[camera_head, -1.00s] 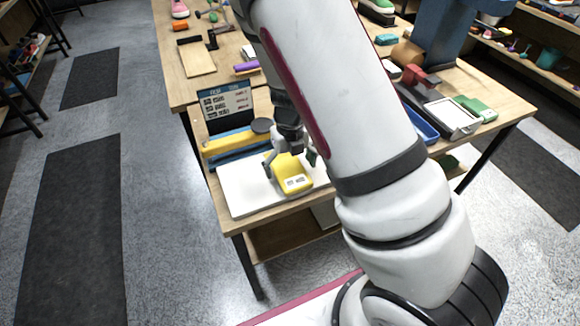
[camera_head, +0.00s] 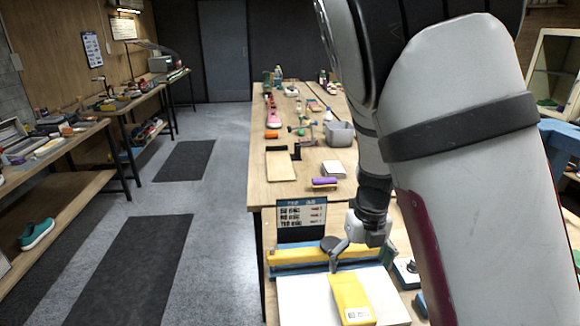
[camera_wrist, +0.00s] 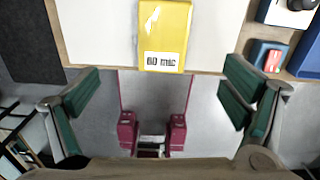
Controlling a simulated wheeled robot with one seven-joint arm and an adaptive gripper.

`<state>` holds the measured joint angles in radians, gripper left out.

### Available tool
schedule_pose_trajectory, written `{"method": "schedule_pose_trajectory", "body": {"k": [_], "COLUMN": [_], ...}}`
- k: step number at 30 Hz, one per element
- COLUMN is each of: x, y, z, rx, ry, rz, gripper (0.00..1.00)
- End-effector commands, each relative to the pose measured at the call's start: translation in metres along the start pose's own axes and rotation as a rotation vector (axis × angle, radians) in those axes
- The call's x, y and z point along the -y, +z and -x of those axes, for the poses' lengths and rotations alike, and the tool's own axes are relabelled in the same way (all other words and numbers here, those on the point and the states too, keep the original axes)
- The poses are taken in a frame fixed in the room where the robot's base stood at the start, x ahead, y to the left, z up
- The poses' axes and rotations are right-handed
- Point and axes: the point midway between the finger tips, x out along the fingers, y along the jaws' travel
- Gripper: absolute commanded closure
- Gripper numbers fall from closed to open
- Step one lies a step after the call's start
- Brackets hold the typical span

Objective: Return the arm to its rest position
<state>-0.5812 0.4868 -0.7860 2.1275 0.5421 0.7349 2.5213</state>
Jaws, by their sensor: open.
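My gripper (camera_head: 345,250) is open and empty, with its green-padded fingers spread wide in the wrist view (camera_wrist: 162,95). In the head view it hangs above the white board, near the back end of a yellow block with a small label (camera_head: 350,298). In the wrist view the yellow block (camera_wrist: 165,30) lies on the white board (camera_wrist: 100,40), ahead of the fingers and apart from them. My arm fills the right half of the head view and hides part of the bench.
A printed sign (camera_head: 302,215) and a yellow-and-blue bar (camera_head: 300,256) stand behind the white board (camera_head: 300,305). A purple-topped brush (camera_head: 324,183) and a grey bin (camera_head: 339,134) sit farther back. The aisle floor at left is clear.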

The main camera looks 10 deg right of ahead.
Motion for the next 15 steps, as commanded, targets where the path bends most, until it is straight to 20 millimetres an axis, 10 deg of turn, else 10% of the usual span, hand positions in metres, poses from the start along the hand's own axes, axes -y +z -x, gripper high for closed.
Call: {"method": "schedule_pose_trajectory", "body": {"k": [15], "x": [-0.039], "y": [-0.071], "z": [0.117], "rx": [0.259], "ry": [0.083], "rz": [1.288], "gripper": [0.07]}}
